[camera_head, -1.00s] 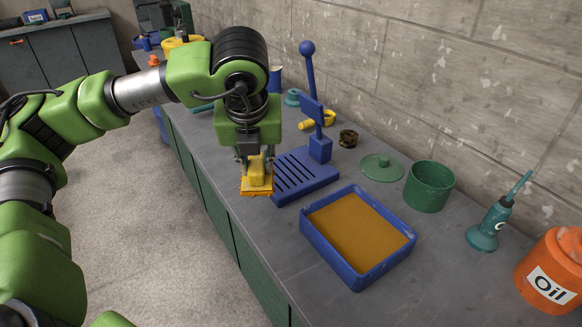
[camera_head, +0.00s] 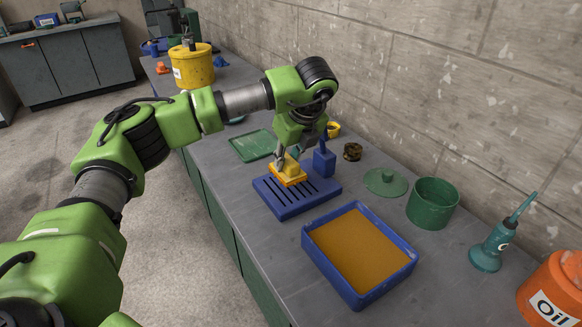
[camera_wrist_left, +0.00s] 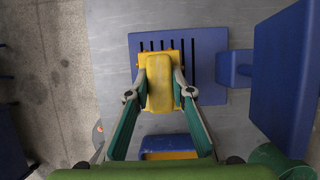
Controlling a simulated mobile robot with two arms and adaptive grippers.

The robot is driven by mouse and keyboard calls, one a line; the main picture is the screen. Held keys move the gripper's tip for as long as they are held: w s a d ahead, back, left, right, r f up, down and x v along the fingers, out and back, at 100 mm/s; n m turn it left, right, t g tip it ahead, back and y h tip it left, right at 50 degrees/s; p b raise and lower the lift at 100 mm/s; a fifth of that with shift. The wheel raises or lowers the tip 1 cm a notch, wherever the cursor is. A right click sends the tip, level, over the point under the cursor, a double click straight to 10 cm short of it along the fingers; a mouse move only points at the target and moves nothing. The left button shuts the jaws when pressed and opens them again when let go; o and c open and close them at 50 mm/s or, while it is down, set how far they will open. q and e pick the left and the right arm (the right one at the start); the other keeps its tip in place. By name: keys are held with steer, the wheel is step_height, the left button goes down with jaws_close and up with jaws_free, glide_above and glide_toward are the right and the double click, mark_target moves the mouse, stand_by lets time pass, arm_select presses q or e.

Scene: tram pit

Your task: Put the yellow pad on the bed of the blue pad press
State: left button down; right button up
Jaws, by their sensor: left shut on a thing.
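The yellow pad (camera_head: 289,179), a flat plate with a raised grip block, is held in my left gripper (camera_head: 287,160). The pad also shows in the left wrist view (camera_wrist_left: 160,62), with a finger on each side of its block. It is over the far left part of the slotted bed of the blue pad press (camera_head: 290,207); I cannot tell whether it touches. The bed's slots show around the pad in the wrist view (camera_wrist_left: 208,72). The press's blue post (camera_head: 324,162) stands right of the gripper; its lever is mostly hidden by my arm. My right gripper is out of view.
A blue tray with an ochre filling (camera_head: 313,259) stands in front of the press. A green tray (camera_head: 253,146) lies behind it. A green lid (camera_head: 386,182), green pot (camera_head: 432,204), oil can (camera_head: 490,247) and orange oil container (camera_head: 553,290) line the right side.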

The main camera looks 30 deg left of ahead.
arm_select(q)
steer(key=shift+w+f, duration=0.95)
steer(key=shift+f, duration=0.15)
step_height(320, 180, down, 3)
steer(key=shift+w+f+p, duration=0.1)
steer(key=shift+f+p, duration=0.05)
steer(key=shift+p, duration=0.85)
steer(key=shift+f, duration=0.1)
steer(key=c, duration=1.8)
jaws_free()
